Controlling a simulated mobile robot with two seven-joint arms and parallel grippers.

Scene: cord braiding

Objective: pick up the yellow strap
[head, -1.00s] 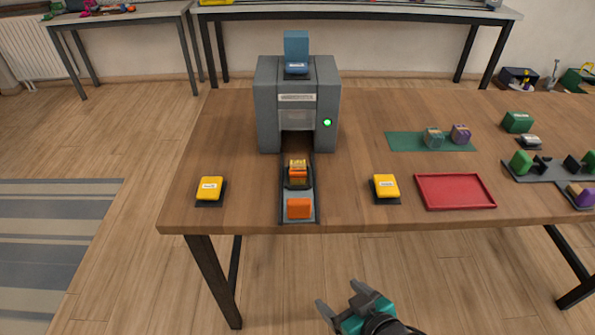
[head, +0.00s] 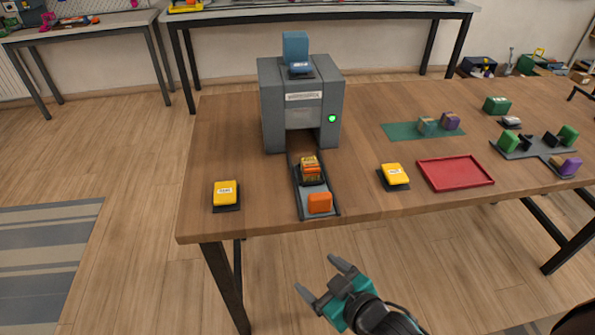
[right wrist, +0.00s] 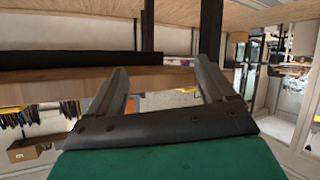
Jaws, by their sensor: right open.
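No loose yellow strap can be made out for certain. Two yellow blocks with white labels sit on dark pads on the wooden table, one at the left (head: 226,191) and one right of the chute (head: 395,175). An orange block with yellowish and dark bands (head: 310,167) sits in the chute (head: 326,213), and a plain orange block (head: 319,203) lies at its lower end. My right gripper (head: 320,277) is open and empty in front of the table, apart from everything on it. Its spread fingers also show in the right wrist view (right wrist: 163,80). My left gripper is not in view.
A grey machine (head: 273,107) with a green light stands behind the chute. A red tray (head: 456,185), a green mat (head: 397,132) and a dark fixture (head: 537,150) with coloured blocks lie to the right. The table's front edge (head: 270,233) lies beyond my right gripper.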

